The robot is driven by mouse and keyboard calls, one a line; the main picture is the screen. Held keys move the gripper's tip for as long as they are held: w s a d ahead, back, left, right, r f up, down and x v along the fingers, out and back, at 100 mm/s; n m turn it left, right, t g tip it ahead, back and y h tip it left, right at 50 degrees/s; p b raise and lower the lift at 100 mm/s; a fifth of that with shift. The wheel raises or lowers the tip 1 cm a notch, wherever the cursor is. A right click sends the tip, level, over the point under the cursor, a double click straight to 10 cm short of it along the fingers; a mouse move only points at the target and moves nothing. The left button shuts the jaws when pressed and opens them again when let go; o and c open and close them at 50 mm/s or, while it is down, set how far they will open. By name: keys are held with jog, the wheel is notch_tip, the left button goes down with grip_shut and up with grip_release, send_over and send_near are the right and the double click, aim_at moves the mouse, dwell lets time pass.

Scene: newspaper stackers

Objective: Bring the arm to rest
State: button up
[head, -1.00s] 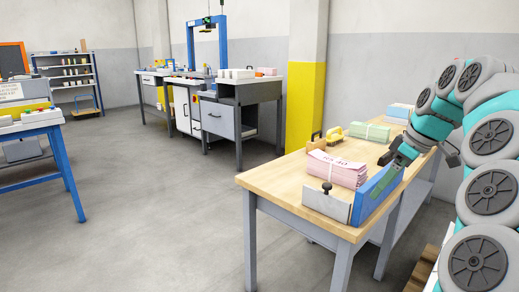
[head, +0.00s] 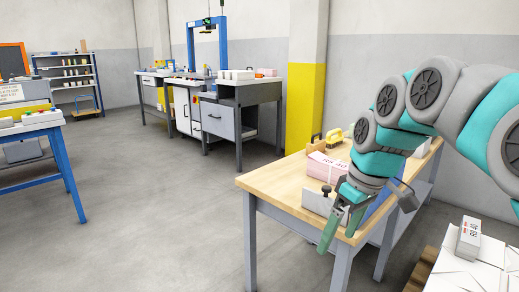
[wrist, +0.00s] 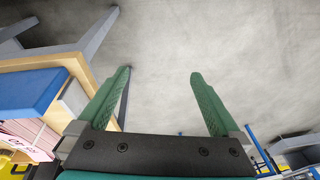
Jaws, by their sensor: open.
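My gripper (head: 340,226) hangs off the near right end of the wooden table, in front of its edge, with its fingers pointing down. In the wrist view my gripper (wrist: 160,85) shows two green fingers spread apart with nothing between them, over bare grey floor. My arm reaches in from the right in the head view and hides part of the table top.
A pallet with white sheets (head: 470,270) stands at lower right. Open floor (head: 150,210) lies left of the table.

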jog(key=s+f+m+g, duration=0.1)
jog(key=s+f+m, duration=0.1)
jog(key=s+f, duration=0.3)
jog(key=s+f+m+g+h, duration=0.1)
jog(key=s+f+m, duration=0.2)
jog(key=s, duration=0.8)
jog(key=s+f+m+g+h+p, duration=0.1)
jog(key=s+f+m, duration=0.1)
jog(key=s+f, duration=0.5)
jog(key=shift+s+a+f, duration=0.2)
jog(key=shift+s+a, duration=0.25)
jog(key=shift+s, duration=0.6)
